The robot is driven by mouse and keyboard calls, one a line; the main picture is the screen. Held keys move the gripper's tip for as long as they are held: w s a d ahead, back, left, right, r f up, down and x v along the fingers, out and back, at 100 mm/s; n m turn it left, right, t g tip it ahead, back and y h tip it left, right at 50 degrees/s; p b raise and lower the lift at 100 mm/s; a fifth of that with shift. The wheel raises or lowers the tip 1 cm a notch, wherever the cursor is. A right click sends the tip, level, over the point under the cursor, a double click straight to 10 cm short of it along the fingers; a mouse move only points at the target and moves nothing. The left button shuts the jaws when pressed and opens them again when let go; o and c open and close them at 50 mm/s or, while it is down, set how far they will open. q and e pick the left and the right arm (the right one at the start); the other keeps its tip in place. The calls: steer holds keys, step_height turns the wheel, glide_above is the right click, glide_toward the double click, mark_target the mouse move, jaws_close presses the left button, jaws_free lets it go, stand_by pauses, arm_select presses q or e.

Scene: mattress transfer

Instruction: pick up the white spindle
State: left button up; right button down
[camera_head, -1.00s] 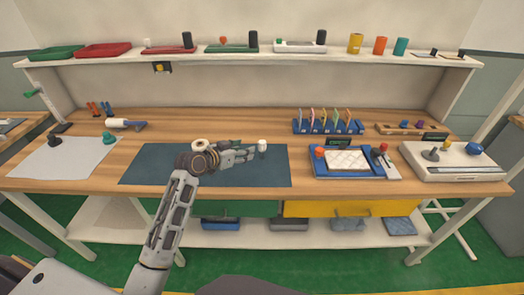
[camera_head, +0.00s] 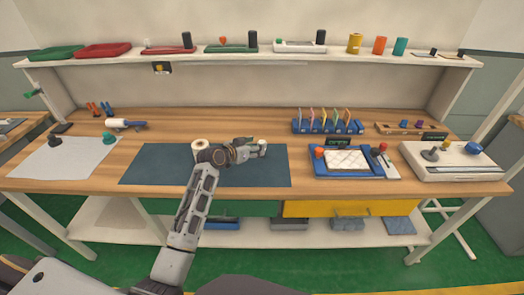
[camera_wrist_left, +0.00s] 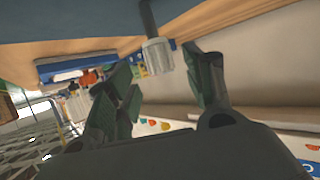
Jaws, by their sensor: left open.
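The white spindle (camera_head: 262,142) stands on the dark blue mat (camera_head: 155,165), just at the fingertips of my left gripper (camera_head: 256,150) and partly hidden by them. In the left wrist view, the spindle (camera_wrist_left: 157,56) shows as a pale ribbed cylinder with a grey rod. It appears between the two dark open fingers (camera_wrist_left: 162,62), with gaps on both sides. I cannot tell how deep between them it sits. My right gripper is not in view.
A cream roll (camera_head: 199,146) stands on the mat behind my left wrist. A blue tray with a white pad (camera_head: 345,160) lies right of the mat. A colourful rack (camera_head: 327,127) stands behind it. The mat's left part is clear.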

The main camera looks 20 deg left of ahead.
mark_target(262, 142)
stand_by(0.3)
arm_select(q)
steer(key=shift+x, duration=1.05)
steer(key=shift+p+x, duration=0.3)
steer(key=shift+x, duration=1.2)
steer(key=shift+w+r, duration=0.1)
steer(key=shift+r, duration=0.05)
steer(key=c, duration=1.1)
steer(key=shift+r, duration=0.1)
steer(key=shift+c, duration=0.2)
steer(key=shift+r, duration=4.95)
